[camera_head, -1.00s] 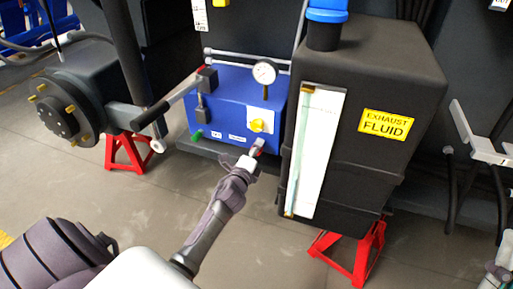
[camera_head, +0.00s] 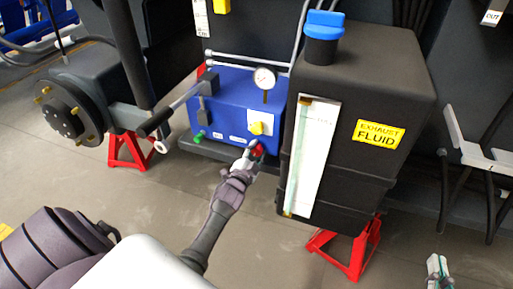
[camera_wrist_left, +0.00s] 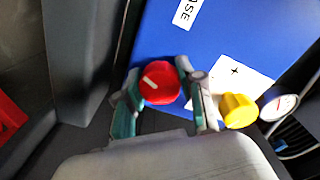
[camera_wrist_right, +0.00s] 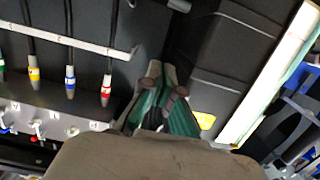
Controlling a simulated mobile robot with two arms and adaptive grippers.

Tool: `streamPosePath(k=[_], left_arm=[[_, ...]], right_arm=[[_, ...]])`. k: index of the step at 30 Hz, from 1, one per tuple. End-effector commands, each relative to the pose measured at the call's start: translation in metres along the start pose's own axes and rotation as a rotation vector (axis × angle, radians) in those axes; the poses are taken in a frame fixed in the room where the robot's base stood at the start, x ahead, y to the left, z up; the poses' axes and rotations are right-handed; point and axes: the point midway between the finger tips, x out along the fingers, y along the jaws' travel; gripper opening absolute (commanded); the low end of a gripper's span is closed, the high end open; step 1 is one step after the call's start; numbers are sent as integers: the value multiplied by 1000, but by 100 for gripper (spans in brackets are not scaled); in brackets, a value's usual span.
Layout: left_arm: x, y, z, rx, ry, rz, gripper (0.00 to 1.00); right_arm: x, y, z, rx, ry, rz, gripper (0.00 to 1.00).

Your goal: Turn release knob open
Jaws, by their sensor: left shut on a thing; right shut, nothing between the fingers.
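The red knob (camera_wrist_left: 160,83) with a white line mark sits on the lower front of the blue box; it also shows in the head view (camera_head: 258,149). My left gripper (camera_wrist_left: 158,88) has its fingers on both sides of the red knob and is shut on it. A label reading partly "SE" is beside it on the blue box (camera_wrist_left: 150,45). My right gripper (camera_wrist_right: 160,90) is shut and empty; in the head view it shows at the lower right (camera_head: 436,265), away from the box.
A yellow knob (camera_wrist_left: 238,110) is close to my left gripper. A gauge (camera_head: 265,78) and a lever (camera_head: 170,110) are on the blue box. The black exhaust fluid tank (camera_head: 350,120) stands right of it, above a red stand (camera_head: 350,250). Open floor lies in front.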

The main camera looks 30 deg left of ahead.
Motion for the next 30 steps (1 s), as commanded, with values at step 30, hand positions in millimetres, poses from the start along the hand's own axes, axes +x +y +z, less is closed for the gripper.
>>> streamPosePath(k=[30], left_arm=[[0,1,0,-422,12,-5,3]], right_arm=[[-42,13,86,1,-527,32,0]])
